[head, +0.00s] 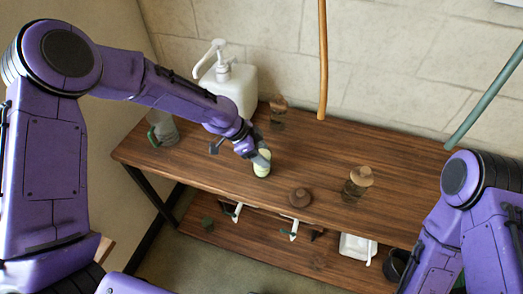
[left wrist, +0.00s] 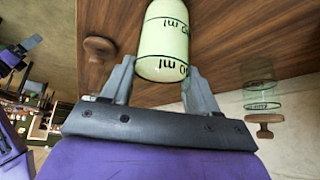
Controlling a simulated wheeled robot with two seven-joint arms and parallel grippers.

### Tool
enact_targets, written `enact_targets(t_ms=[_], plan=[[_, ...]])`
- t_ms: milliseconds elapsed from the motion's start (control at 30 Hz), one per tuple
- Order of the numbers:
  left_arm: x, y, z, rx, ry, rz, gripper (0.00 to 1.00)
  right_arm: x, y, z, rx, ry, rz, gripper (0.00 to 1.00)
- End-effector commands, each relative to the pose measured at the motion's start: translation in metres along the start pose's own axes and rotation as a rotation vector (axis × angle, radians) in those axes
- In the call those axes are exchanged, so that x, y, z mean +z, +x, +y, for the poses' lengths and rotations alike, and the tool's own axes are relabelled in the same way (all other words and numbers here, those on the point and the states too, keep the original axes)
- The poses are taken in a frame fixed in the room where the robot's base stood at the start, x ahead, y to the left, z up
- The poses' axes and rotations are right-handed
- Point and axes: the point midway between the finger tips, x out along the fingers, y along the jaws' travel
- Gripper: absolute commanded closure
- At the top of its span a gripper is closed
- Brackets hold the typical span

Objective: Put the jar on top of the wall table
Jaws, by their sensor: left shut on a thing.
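A small pale green jar (head: 262,164) with black volume marks is at the wall table (head: 215,172), over its brown wooden top. It also shows in the left wrist view (left wrist: 163,42), between the two grey fingers. My left gripper (head: 257,158) is shut on the jar. Whether the jar's base touches the tabletop is hard to tell. My right arm comes in at the right, but its gripper is not in view.
A white pump bottle (head: 230,84) stands at the back left. Clear jars (head: 355,187) (head: 163,130) (head: 277,118) and a brown lid (head: 300,198) are on the tabletop. A lower shelf (head: 325,262) holds a white container (head: 357,246). Sticks hang by the wall.

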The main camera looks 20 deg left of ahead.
Motion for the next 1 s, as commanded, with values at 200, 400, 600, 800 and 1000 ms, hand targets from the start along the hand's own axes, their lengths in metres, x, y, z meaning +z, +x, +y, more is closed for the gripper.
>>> enact_targets(t_ms=[200, 400, 600, 800, 1000], plan=[[0.001, 0.003, 0.000, 0.000, 0.000, 0.002, 1.00, 0.001, 0.003, 0.000, 0.000, 0.000, 0.000, 0.10], [0.002, 0.003, 0.000, 0.001, 0.000, 0.000, 0.15, 0.001, 0.003, 0.000, 0.000, 0.000, 0.000, 0.10], [0.001, 0.001, 0.001, 0.001, 0.000, 0.000, 0.15, 0.001, 0.001, 0.000, 0.000, 0.000, 0.000, 0.10], [0.000, -0.028, -0.001, -0.003, 0.002, 0.002, 0.15, 0.002, 0.004, 0.000, 0.000, 0.000, 0.000, 0.10], [-0.001, -0.081, -0.001, -0.004, 0.002, 0.003, 0.15, 0.003, 0.008, -0.001, 0.000, 0.000, 0.000, 0.10]])
